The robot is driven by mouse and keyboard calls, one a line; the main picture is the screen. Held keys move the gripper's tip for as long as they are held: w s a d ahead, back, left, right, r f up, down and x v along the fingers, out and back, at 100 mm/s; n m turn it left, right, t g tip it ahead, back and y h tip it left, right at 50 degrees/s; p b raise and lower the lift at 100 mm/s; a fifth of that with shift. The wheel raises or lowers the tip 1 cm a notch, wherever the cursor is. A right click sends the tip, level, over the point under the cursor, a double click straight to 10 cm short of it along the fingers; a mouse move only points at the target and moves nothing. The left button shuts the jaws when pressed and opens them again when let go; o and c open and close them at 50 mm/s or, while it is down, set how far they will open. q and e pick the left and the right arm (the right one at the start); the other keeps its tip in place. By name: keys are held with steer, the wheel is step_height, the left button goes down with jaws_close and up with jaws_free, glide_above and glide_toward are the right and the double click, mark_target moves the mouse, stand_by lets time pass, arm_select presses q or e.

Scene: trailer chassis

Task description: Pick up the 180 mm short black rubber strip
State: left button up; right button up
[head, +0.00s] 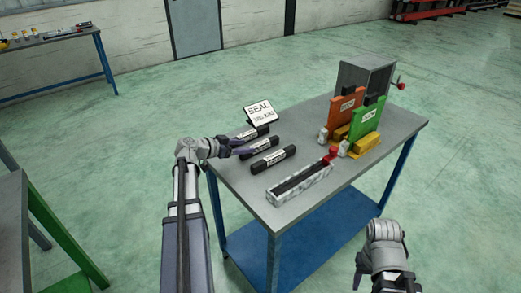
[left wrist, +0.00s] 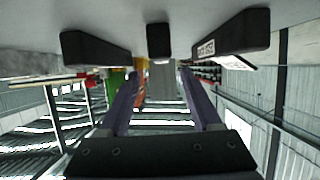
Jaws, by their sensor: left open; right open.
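Three short black strips lie side by side on the grey table: a far one (head: 252,134), a middle one (head: 264,145) and a near one (head: 274,159). They carry pale labels too small to read, so I cannot tell which is 180 mm. My left gripper (head: 241,148) is open at the left end of the middle strip. In the left wrist view, the middle strip (left wrist: 158,40) shows end-on, ahead of and between the open fingers (left wrist: 160,85); the other two flank it. Nothing is between the fingers. My right gripper (head: 358,269) is open and empty, off the table's near right side.
A white sign reading SEAL (head: 260,112) stands behind the strips. A pale tray (head: 297,194) holding a long black strip lies at the near edge. Orange (head: 345,112) and green (head: 367,118) uprights with yellow blocks stand right, before a grey box (head: 368,74).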

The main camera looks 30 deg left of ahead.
mark_target(258, 144)
arm_select(q)
steer(key=shift+b+x, duration=1.05)
steer(key=shift+x, duration=2.4)
steer(key=shift+a+r, duration=0.15)
jaws_close()
